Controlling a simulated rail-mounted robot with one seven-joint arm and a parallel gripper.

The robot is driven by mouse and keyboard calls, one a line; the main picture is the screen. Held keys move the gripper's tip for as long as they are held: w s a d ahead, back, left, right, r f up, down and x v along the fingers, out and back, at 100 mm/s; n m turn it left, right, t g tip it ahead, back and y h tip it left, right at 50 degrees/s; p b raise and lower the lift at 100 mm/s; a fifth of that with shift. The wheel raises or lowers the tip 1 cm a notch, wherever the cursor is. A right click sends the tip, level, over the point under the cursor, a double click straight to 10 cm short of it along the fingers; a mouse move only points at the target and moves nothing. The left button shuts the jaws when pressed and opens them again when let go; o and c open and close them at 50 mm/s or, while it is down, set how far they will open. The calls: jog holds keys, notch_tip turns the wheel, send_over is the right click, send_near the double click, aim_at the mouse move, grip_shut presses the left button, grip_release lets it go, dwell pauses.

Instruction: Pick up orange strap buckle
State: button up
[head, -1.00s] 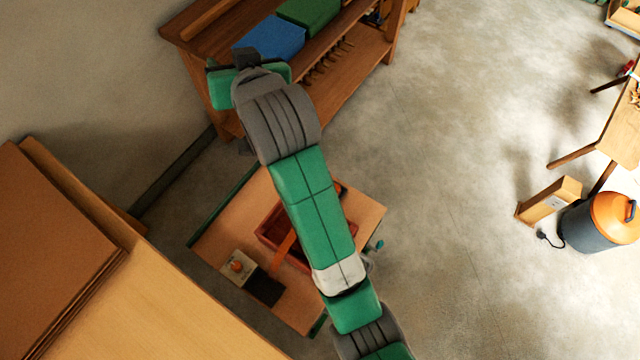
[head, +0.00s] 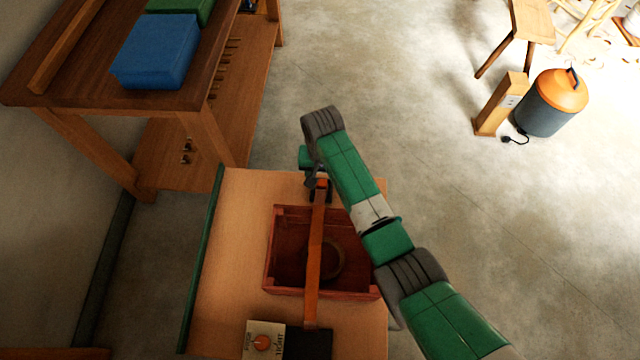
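An orange strap (head: 314,250) runs lengthwise over an open red-brown crate (head: 272,250) on the wooden worktop (head: 235,230). Its far end, where a small orange-brown piece that may be the buckle (head: 321,184) shows, lies beyond the crate's far wall. My gripper (head: 317,190) is right at that end, under the green and grey wrist. The fingers are small, dark and partly hidden, so I cannot tell whether they touch the buckle or how wide they are. The strap's near end reaches a black pad (head: 308,343).
A pale card with an orange round mark (head: 262,341) lies beside the black pad. A round ring-like thing (head: 332,260) sits inside the crate. A workbench with a blue box (head: 155,50) stands at the upper left. The worktop left of the crate is clear.

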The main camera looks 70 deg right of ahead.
aim_at(322, 182)
notch_tip(322, 182, down, 5)
jog(key=b, duration=0.3)
jog(key=shift+f, duration=0.2)
jog(key=shift+r, duration=0.1)
jog(key=shift+c, duration=0.6)
jog(key=c, duration=1)
